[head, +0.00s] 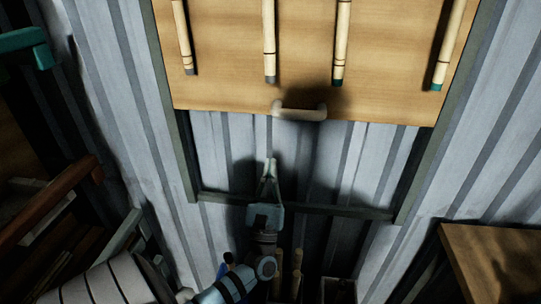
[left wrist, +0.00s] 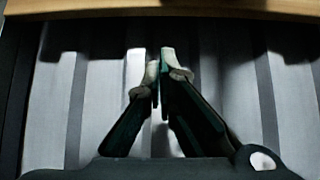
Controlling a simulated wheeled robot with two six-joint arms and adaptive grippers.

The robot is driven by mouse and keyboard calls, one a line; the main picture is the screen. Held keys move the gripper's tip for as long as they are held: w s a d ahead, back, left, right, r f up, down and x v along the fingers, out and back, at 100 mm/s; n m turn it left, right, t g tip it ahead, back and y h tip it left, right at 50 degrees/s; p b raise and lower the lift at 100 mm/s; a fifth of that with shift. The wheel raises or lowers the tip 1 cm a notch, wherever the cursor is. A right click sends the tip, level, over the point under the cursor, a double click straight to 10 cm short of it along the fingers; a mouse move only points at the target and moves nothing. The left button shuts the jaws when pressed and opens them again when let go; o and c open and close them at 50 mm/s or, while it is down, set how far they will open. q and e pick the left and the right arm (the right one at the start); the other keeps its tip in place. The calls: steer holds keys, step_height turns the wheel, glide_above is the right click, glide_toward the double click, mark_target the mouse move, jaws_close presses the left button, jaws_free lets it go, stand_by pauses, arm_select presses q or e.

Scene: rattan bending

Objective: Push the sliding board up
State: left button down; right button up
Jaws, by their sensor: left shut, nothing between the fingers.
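The sliding board (head: 300,88) is a light wooden panel with several bamboo or rattan sticks on its face. A pale handle (head: 299,111) sits at its lower edge. The board stands raised in a dark frame (head: 300,208), with an open gap showing corrugated wall below it. My left gripper (head: 270,163) is shut and empty, in front of this gap and below the handle, apart from it. In the left wrist view its fingertips (left wrist: 160,60) meet, and the board's lower edge (left wrist: 170,8) crosses the top. My right gripper is not in view.
Corrugated metal wall (head: 110,90) surrounds the frame. A wooden table or box (head: 490,262) stands at the lower right. A reddish-brown bar (head: 50,205) and a green object (head: 25,48) are at the left. Several sticks (head: 288,270) stand below the frame.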

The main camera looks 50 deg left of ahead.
arm_select(q)
steer(key=w+a+r+p, duration=0.2)
steer(key=w+r+p, duration=0.1)
steer(key=r, duration=0.5)
steer(key=shift+a+p, duration=0.15)
steer(key=shift+p, duration=0.25)
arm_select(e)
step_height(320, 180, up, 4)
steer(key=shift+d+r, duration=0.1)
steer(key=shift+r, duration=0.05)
arm_select(q)
steer(key=shift+w, duration=0.15)
